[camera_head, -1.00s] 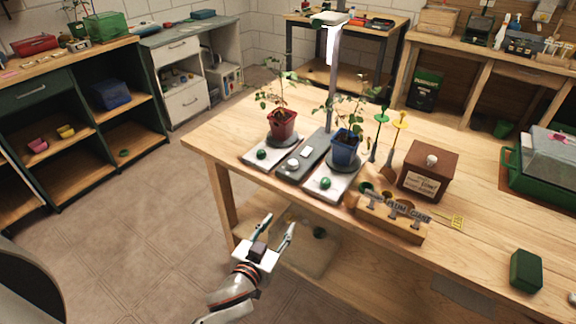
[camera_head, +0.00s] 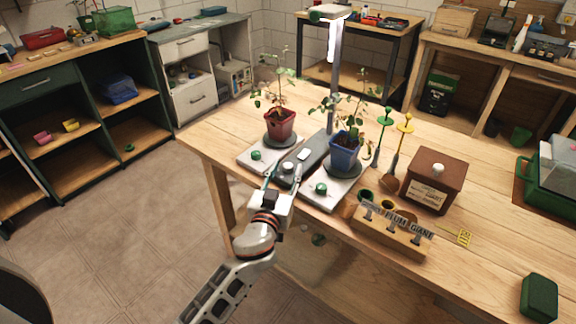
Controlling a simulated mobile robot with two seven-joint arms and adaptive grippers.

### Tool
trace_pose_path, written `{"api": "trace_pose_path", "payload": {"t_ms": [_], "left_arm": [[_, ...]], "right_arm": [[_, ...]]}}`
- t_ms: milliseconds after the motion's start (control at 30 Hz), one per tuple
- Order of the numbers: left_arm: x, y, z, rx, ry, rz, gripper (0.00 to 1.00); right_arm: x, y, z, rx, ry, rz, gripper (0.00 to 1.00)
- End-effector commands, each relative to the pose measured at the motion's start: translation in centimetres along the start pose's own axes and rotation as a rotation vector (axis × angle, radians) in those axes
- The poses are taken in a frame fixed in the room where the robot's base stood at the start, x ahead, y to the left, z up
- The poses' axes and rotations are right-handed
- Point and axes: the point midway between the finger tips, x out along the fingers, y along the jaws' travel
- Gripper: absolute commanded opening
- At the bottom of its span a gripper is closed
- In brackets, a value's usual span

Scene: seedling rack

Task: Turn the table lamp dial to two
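The table lamp has a dark grey base (camera_head: 315,148) between two pale plant stands, with an upright post (camera_head: 334,95) and a lit head at the top. A round light-grey dial (camera_head: 288,167) sits at the front end of the base, with a pale rectangular piece (camera_head: 303,154) behind it. My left gripper (camera_head: 285,176) is open, its fingers at the front of the dial, one to each side. I cannot tell whether they touch it. The dial's number markings are too small to read. My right gripper is not in view.
A red pot (camera_head: 280,124) and a blue pot (camera_head: 345,151) with plants stand on the pale stands, each stand with a green knob. A wooden label block (camera_head: 393,235) and a brown box (camera_head: 436,181) are to the right. The front-right tabletop is mostly clear.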

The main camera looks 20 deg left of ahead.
Motion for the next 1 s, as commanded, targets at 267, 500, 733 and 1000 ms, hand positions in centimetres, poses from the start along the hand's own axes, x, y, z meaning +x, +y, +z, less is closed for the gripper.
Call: {"api": "trace_pose_path", "payload": {"t_ms": [267,500,733,1000], "left_arm": [[2.4,0.0,0.0,0.001,0.000,0.001,0.38],[2.5,0.0,0.1,0.000,-0.001,0.001,0.38],[2.5,0.0,0.1,0.000,-0.001,0.001,0.00],[2.5,-0.1,0.0,0.002,0.000,0.014,0.00]], "right_arm": [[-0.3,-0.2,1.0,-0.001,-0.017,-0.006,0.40],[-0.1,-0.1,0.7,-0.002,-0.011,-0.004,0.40],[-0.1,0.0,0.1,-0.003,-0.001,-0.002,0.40],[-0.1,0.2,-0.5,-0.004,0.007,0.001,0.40]]}}
